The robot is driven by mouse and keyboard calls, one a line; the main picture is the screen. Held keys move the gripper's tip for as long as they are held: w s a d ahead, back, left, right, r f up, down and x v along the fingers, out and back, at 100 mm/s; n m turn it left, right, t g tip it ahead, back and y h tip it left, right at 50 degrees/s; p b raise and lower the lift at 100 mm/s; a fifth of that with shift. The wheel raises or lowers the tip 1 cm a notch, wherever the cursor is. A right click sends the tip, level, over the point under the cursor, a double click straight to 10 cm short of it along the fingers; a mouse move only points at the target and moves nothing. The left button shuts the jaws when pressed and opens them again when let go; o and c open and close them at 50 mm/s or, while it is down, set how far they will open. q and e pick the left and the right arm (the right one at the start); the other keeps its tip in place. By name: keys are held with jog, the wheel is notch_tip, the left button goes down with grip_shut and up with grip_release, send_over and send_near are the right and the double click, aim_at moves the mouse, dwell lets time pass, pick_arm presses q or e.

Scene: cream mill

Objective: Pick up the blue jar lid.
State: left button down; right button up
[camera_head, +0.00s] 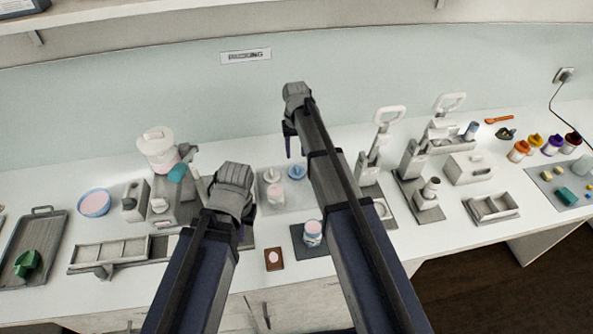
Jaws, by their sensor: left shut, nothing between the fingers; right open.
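The blue jar lid (297,172) is a small round disc with a knob, lying on the grey tray (262,203) in the middle of the counter. A white lid (271,175) lies beside it on the left, and a jar with pink contents (276,194) stands in front on the same tray. My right gripper (294,150) is open and empty, its fingers pointing down just above and behind the blue lid in the picture. My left gripper (246,228) is shut and empty left of the tray, mostly hidden by its own wrist.
Another jar (313,230) stands on a dark mat in front of the tray, partly beside my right arm. A cream machine (160,160) stands left; white presses (382,140) stand right. My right arm hides part of the counter.

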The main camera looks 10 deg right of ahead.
aim_at(297, 167)
pick_arm(q)
notch_tip(297, 167, down, 2)
jog(key=shift+w+f+b, duration=0.1)
jog(key=shift+f+b, duration=0.15)
jog(key=shift+b, duration=0.7)
pick_arm(e)
notch_tip(297, 167, down, 3)
jog(key=shift+w+r, duration=0.1)
jog(key=shift+r, duration=0.1)
pick_arm(q)
jog(key=shift+r, duration=0.1)
pick_arm(e)
jog(key=shift+r, duration=0.1)
pick_arm(q)
notch_tip(297, 167, down, 5)
jog(key=b, duration=0.5)
jog(key=shift+f, duration=0.2)
pick_arm(e)
jog(key=f, duration=0.5)
jog(key=shift+d+f, duration=0.15)
jog(key=shift+d, duration=0.05)
pick_arm(q)
jog(key=shift+r, duration=0.1)
pick_arm(e)
jog(key=shift+c, duration=0.3)
grip_shut()
